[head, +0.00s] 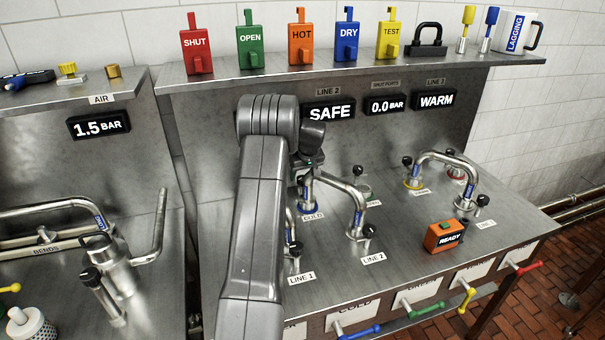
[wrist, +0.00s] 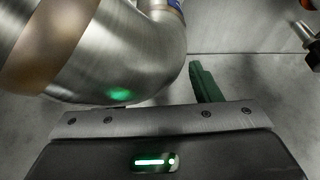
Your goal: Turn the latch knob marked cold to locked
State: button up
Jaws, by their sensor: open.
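The cold port has a blue ring (head: 308,208) and a COLD label (head: 313,216). A curved steel pipe (head: 338,188) rises from it and bends right toward LINE 2. The cold latch knob cannot be made out; my arm and gripper cover that spot, so its position cannot be told. My gripper (head: 302,174) is open beside the top of this pipe, mostly hidden by my wrist. In the wrist view, a large steel pipe bend (wrist: 105,50) fills the left, and one green finger (wrist: 206,82) shows to its right. The other finger is not visible.
Black knobs stand by the other ports, including one behind the green port (head: 358,171). A second curved pipe (head: 447,158) and an orange READY box (head: 443,236) are to the right. An overhead shelf (head: 340,72) holds coloured tags.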

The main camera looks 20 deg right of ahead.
jog(key=shift+x, duration=0.8)
jog(key=shift+c, duration=0.3)
jog(key=c, duration=0.9)
jog(key=shift+m+b, duration=0.3)
jog(key=shift+a+f+m+h+b, duration=0.1)
jog(key=shift+m+h+b, duration=0.4)
jog(key=shift+m+b, duration=0.3)
jog(key=shift+m+g+h+b, duration=0.3)
jog(key=shift+m+h+b, duration=0.4)
jog(key=shift+m, duration=1.1)
